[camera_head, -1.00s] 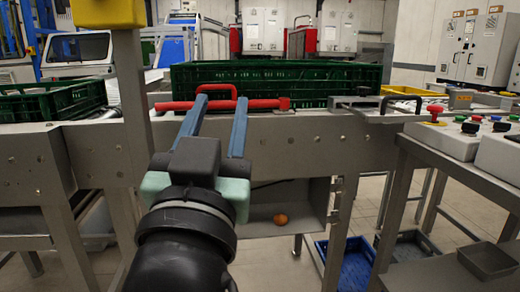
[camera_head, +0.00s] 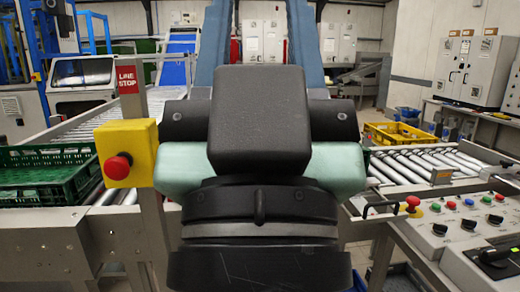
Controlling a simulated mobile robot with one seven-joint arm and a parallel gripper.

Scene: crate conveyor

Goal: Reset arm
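My gripper (camera_head: 258,35) is raised upright close in front of the camera and fills the middle of the view. Its two blue fingers stand wide apart, with their tips at or beyond the top edge. No held object shows between them. The dark wrist and pale green gripper body hide the middle of the conveyor behind, including most of the place where the middle green crate stood.
A green crate (camera_head: 45,205) is at the left. A yellow box with a red stop button (camera_head: 118,167) stands on a post beside my gripper. Rollers (camera_head: 425,166), a yellow crate (camera_head: 400,135) and a button panel (camera_head: 470,222) are at the right.

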